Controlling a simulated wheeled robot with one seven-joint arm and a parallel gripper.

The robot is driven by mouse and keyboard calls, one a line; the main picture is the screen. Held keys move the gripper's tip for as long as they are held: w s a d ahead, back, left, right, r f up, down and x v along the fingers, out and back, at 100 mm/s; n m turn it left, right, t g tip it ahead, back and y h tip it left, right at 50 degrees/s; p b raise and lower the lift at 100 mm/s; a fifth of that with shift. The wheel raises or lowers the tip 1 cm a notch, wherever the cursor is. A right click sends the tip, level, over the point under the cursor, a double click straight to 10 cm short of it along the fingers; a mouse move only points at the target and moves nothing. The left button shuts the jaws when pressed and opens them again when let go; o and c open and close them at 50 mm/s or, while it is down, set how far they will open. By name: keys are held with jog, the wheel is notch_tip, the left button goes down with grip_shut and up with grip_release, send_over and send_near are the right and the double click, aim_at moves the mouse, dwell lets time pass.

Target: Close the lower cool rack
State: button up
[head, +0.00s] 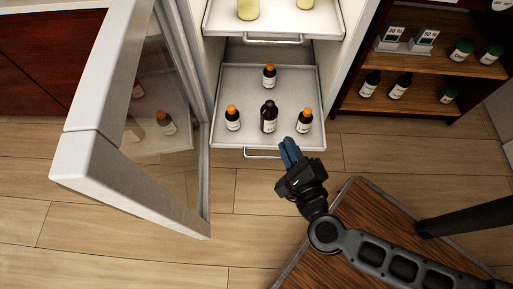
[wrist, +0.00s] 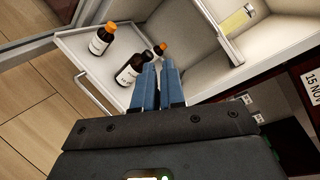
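The lower cool rack (head: 292,92) is a white tray pulled out of the open fridge. It carries several dark bottles, most with orange caps, including a larger dark-capped bottle (head: 269,118). Its bar handle (head: 262,155) runs along the front edge.
The upper rack (head: 280,29) is also out, with pale-yellow containers on it. The fridge's glass door (head: 170,130) stands open at the left. A dark shelf (head: 440,68) with bottles is at the right. A wooden-topped surface (head: 365,205) lies under my arm. The floor before the rack is clear.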

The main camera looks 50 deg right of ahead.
jog(key=w+f+m+g, duration=0.1)
jog(key=f+m, duration=0.1)
jog(key=w+f+m+g, duration=0.1)
jog(key=f+m, duration=0.1)
jog(key=w+f+m+g, duration=0.1)
jog(key=w+f+m, duration=0.1)
jog(key=m, duration=0.1)
jog(key=shift+a+f, duration=0.1)
jog(key=shift+f, duration=0.3)
grip_shut()
jog(key=m+g+y, duration=0.1)
jog(key=m+g, duration=0.4)
jog(key=m, duration=0.3)
send_near(257, 148)
jog(key=b+x, duration=0.5)
jog(key=shift+w+d+f, duration=0.15)
jog(key=shift+d+f, duration=0.05)
jog(key=shift+d, duration=0.05)
jog(key=shift+d, duration=0.1)
